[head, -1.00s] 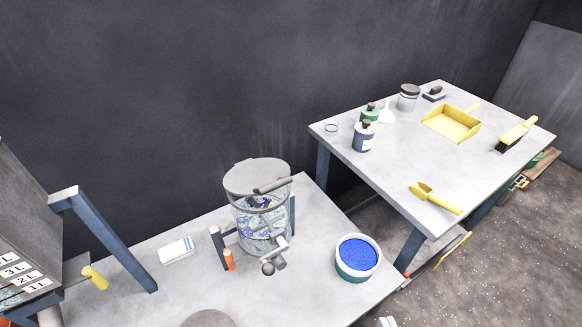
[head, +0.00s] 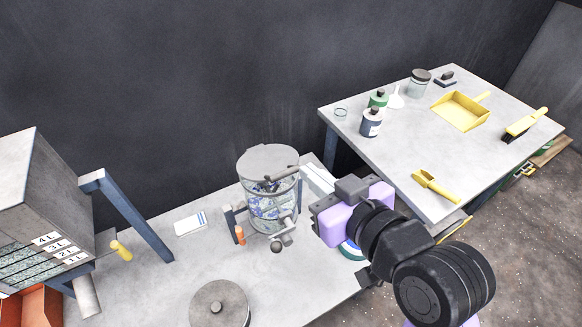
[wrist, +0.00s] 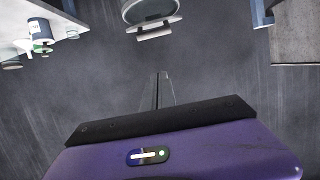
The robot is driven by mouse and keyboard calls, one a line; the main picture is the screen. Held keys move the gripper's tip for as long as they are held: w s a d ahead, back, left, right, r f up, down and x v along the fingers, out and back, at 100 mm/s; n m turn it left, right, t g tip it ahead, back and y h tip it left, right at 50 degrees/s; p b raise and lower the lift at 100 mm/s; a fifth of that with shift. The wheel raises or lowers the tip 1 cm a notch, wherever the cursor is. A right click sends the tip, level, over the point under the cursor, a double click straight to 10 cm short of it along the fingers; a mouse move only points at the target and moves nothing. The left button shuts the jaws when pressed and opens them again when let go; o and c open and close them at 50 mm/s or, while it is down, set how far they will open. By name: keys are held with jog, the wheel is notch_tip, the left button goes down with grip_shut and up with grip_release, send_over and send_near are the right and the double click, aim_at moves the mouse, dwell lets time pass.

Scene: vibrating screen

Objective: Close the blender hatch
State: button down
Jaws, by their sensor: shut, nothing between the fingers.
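The blender (head: 270,205) is a clear drum with blue and white contents, standing on the low bench in the head view. Its round grey top (head: 267,157) has a dark bar at its right front. I cannot tell which part is the hatch or how far open it is. My gripper (head: 306,168) comes in from the lower right, just right of the blender top; its purple body hides part of the bench. In the wrist view, its thin fingers (wrist: 161,76) are together and empty. A round grey part (wrist: 150,10) with a pale block below shows beyond them, apparently the blender.
A blue-legged machine (head: 38,190) with labelled drawers stands at left. A round grey lid (head: 219,305) and a white cloth (head: 190,223) lie on the bench. A higher table (head: 400,170) at right holds bottles, a dustpan and a brush. My arm mostly hides a bucket.

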jog(key=p, duration=0.1)
send_over(286, 173)
jog(key=s+d, duration=0.1)
notch_tip(286, 173, down, 2)
jog(key=f, duration=0.1)
jog(key=shift+s+f+p, duration=0.15)
jog(key=shift+f+p, duration=0.05)
jog(key=shift+f, duration=0.75)
jog(key=shift+s+f+p, duration=0.15)
jog(key=shift+f+p, duration=0.05)
jog(key=shift+f, duration=0.7)
jog(key=shift+d, duration=0.1)
jog(key=b, duration=0.1)
jog(key=f+b, duration=0.1)
jog(key=shift+s+d+f+b, duration=0.1)
jog(key=shift+s+f+b, duration=0.05)
jog(key=shift+f+b, duration=0.2)
jog(key=shift+t+y, duration=0.6)
jog(key=shift+t, duration=0.3)
jog(key=shift+s+d+f+b, duration=0.2)
jog(key=shift+f+b, duration=0.6)
jog(key=shift+b, duration=0.6)
jog(key=shift+s+d+f+b, duration=0.15)
jog(key=shift+s+f+b, duration=0.2)
jog(key=shift+f+b, duration=0.75)
jog(key=shift+s+d+f+b, duration=0.2)
jog(key=shift+f+b, duration=0.3)
jog(key=shift+b, duration=1.2)
